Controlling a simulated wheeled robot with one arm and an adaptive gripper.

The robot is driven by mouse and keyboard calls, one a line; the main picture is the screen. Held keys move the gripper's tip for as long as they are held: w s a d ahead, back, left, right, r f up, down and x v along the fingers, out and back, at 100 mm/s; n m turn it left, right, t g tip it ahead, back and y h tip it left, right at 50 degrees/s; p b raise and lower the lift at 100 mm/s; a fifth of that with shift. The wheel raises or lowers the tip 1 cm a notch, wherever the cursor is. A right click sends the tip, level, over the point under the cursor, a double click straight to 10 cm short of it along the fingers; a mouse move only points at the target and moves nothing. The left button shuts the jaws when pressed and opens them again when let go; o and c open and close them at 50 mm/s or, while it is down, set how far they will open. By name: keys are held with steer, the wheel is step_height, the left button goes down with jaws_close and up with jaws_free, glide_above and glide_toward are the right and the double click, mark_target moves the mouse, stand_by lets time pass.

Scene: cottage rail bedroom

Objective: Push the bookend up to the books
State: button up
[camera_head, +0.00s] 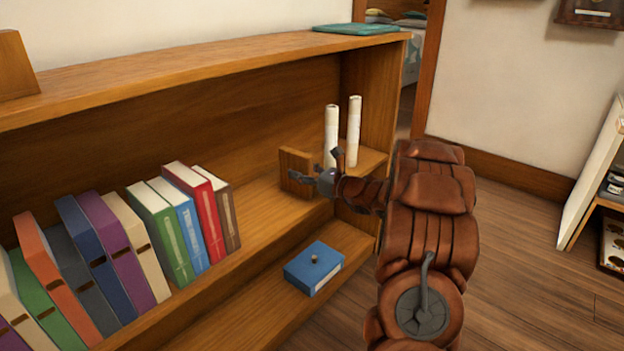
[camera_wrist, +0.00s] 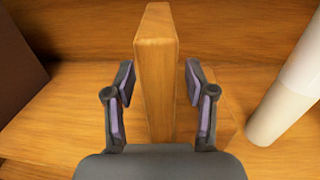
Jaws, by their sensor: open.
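The wooden bookend (camera_head: 297,172) stands upright on the upper inner shelf, to the right of the books. A clear gap of shelf lies between it and the brown book (camera_head: 226,214) that ends the row of books (camera_head: 163,222). My gripper (camera_head: 325,172) is at the bookend. In the wrist view the bookend's upright panel (camera_wrist: 156,70) stands between the two open fingers of my gripper (camera_wrist: 159,84), with a small gap on each side. Part of the bookend's foot shows to the right of the panel in the wrist view. In the head view my gripper hides part of the bookend.
Two white rolls (camera_head: 342,132) stand just right of the bookend, close to my gripper; one also shows in the wrist view (camera_wrist: 288,95). A blue box (camera_head: 314,268) with a knob lies on the lower shelf. The bookcase top (camera_head: 190,75) overhangs the shelf.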

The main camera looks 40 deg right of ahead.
steer(key=shift+x, duration=0.8)
jaws_close()
